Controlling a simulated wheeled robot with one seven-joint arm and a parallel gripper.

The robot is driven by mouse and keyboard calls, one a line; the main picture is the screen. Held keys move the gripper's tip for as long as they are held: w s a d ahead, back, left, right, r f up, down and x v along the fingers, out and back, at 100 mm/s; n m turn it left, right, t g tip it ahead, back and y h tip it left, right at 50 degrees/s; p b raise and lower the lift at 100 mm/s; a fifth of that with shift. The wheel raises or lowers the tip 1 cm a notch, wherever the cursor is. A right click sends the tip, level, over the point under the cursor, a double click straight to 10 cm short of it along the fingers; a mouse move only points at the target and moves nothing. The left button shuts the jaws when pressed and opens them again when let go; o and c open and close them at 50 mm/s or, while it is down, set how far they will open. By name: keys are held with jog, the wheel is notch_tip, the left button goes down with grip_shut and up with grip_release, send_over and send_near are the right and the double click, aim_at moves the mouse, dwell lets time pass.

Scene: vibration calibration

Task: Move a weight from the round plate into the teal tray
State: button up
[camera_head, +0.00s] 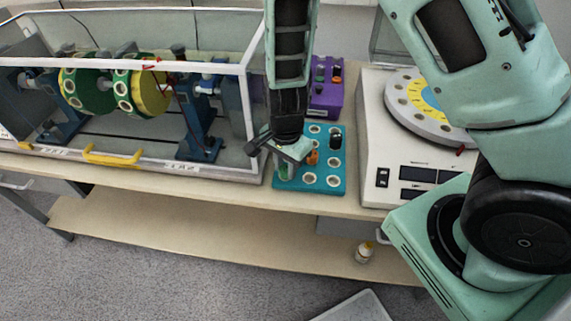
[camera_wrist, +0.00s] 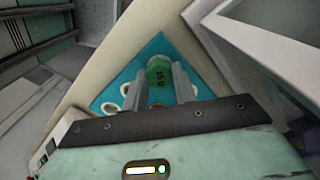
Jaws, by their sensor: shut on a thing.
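The teal tray (camera_head: 321,184) stands on the bench, with rows of white-ringed round holes. It holds a dark weight (camera_head: 336,139) at its back right and an orange weight (camera_head: 312,157) near its middle. My gripper (camera_head: 284,166) is over the tray's left side. In the wrist view my gripper (camera_wrist: 170,88) is shut on a green weight (camera_wrist: 159,72), with the teal tray (camera_wrist: 112,88) right behind it. I cannot tell whether the green weight is seated in a hole. The round plate (camera_head: 412,103) is on the white machine at right, partly hidden by my arm.
A purple tray (camera_head: 327,99) with several weights stands behind the teal tray. The white machine (camera_head: 375,150) is close on the right. A clear-walled case (camera_head: 235,140) with a green and yellow drum is on the left. A small bottle (camera_head: 364,252) is on the lower shelf.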

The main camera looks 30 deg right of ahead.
jog(key=shift+f, duration=0.2)
jog(key=o, duration=1)
notch_tip(320, 180, up, 17)
jog(key=p, duration=0.3)
jog(key=shift+r, duration=0.2)
